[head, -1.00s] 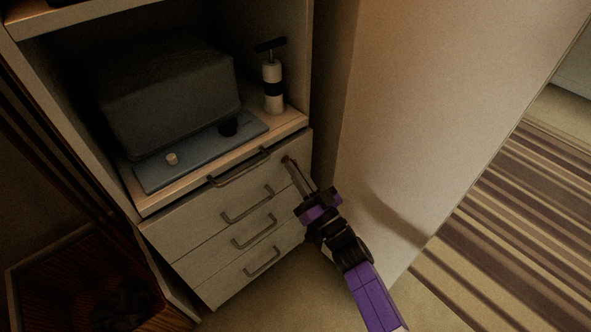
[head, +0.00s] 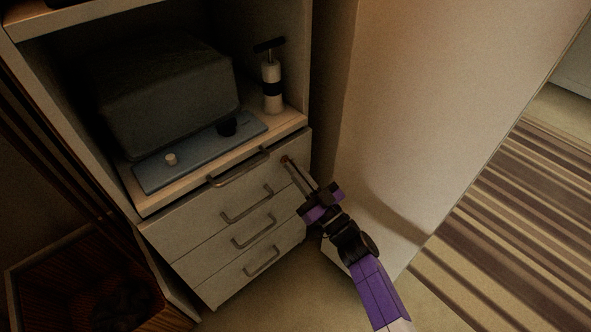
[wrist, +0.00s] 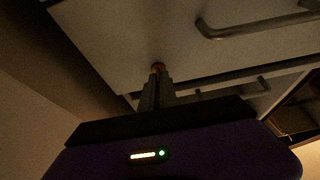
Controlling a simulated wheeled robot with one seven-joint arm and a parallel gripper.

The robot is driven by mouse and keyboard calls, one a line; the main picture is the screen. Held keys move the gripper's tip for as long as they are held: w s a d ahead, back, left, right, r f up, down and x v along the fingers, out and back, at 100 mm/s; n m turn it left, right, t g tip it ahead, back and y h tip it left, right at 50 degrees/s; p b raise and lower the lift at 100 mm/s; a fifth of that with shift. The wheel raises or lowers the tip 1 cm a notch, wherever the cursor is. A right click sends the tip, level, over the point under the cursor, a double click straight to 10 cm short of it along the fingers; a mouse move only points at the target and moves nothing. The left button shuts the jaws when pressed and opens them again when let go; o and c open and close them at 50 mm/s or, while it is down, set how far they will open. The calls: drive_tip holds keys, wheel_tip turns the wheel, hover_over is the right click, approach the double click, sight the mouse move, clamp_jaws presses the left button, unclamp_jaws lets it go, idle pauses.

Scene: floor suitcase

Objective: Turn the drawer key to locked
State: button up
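The drawer key (wrist: 157,67) is a small copper-coloured piece at the front of the top drawer (head: 262,176), near its right end. My gripper (head: 288,162) reaches the drawer front there from the lower right. In the wrist view my gripper's fingers (wrist: 156,82) are close together with the key at their tips, and they look shut on it. The fingers hide most of the key and its lock, so I cannot tell its angle.
Below are more drawers with bar handles (head: 247,203). A blue tray (head: 190,158), a large grey box (head: 170,95) and a pump bottle (head: 272,88) stand on the shelf above. A pale panel (head: 430,100) stands to the right, close to my arm. A striped rug (head: 500,230) lies beyond.

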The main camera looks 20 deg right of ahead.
drive_tip(key=o, duration=0.4)
drive_tip(key=p+v, duration=0.1)
drive_tip(key=v, duration=0.7)
idle(0.5)
